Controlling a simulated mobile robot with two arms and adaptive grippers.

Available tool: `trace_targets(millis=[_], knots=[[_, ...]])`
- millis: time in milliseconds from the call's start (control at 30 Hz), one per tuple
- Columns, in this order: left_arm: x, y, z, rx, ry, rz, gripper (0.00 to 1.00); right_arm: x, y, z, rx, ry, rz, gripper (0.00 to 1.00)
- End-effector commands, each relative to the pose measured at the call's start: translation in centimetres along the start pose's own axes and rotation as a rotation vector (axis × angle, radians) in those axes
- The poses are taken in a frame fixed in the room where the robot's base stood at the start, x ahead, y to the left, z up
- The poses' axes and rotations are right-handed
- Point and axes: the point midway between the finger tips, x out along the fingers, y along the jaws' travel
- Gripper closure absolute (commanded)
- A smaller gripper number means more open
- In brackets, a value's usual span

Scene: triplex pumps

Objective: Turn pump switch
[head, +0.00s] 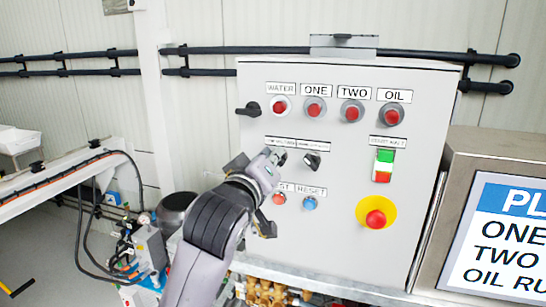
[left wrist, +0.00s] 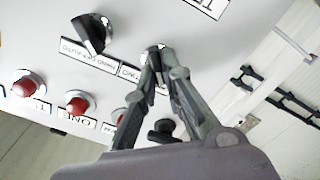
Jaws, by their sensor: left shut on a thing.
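The grey control panel (head: 345,240) stands upright in front of me. Two rotary switches sit in its middle row. The right one (head: 312,160) is black on a silver ring and free; it also shows in the left wrist view (left wrist: 92,33). My left gripper (head: 273,155) is at the left switch and hides most of it. In the left wrist view my left gripper (left wrist: 158,62) has its fingertips close together on the left switch (left wrist: 153,52), whose silver ring partly shows. How that switch is turned cannot be told. My right gripper is not in view.
Red lamps labelled WATER, ONE (head: 314,109), TWO and OIL line the top. A black latch (head: 248,109) is at the left edge. A blue button (head: 309,203), a green-red switch (head: 383,165) and an emergency stop (head: 376,218) are lower.

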Motion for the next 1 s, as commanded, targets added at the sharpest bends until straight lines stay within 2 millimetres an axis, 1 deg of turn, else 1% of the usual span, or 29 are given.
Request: trace_targets(millis=[233,700,733,1000], knots=[[-0.01,-0.08,-0.04,-0.074,0.001,-0.001,1.0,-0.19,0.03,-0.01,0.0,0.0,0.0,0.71],[-0.02,-0.1,-0.1,-0.088,0.003,0.0,1.0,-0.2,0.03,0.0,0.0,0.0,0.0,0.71],[-0.02,-0.1,-0.09,-0.088,0.003,0.0,0.9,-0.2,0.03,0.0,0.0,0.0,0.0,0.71],[-0.01,-0.08,-0.06,-0.087,0.002,0.0,0.72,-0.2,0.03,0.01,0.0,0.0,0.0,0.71]])
